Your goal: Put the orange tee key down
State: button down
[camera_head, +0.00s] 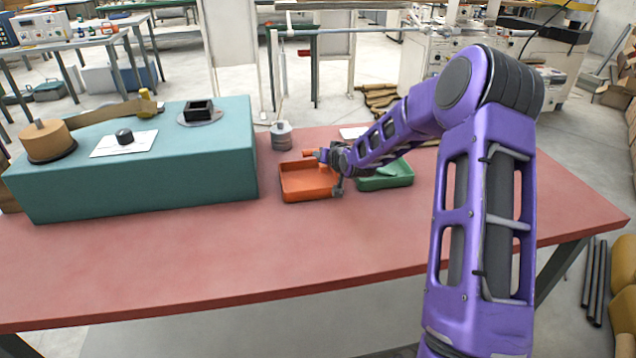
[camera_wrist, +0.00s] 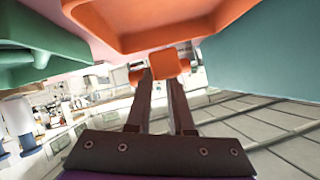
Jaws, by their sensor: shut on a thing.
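My gripper (camera_head: 326,156) is shut on the orange tee key (camera_head: 309,153) at the back edge of the orange tray (camera_head: 308,196). In the wrist view the key's orange end (camera_wrist: 165,65) shows between and beyond the dark fingertips (camera_wrist: 160,78), with another orange part just to the left. The orange tray also shows in the wrist view (camera_wrist: 165,38), close to the key. I cannot tell whether the key touches the tray. Much of the key is hidden by my gripper.
A green tray (camera_head: 388,184) stands right of the orange one, partly behind my arm. A grey stacked cylinder (camera_head: 281,137) stands behind the orange tray. A teal block (camera_head: 150,185) with winding parts fills the table's left. The red table (camera_head: 250,250) is clear in front.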

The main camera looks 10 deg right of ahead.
aim_at(322, 182)
jog(key=shift+f+b, duration=0.45)
jog(key=shift+f, duration=2.9)
jog(key=c, duration=1.1)
grip_release()
jog(key=shift+r+p, duration=0.25)
jog(key=shift+p, duration=0.05)
jog(key=p+v, duration=0.1)
jog(key=v, duration=1.1)
jog(key=shift+f, duration=0.15)
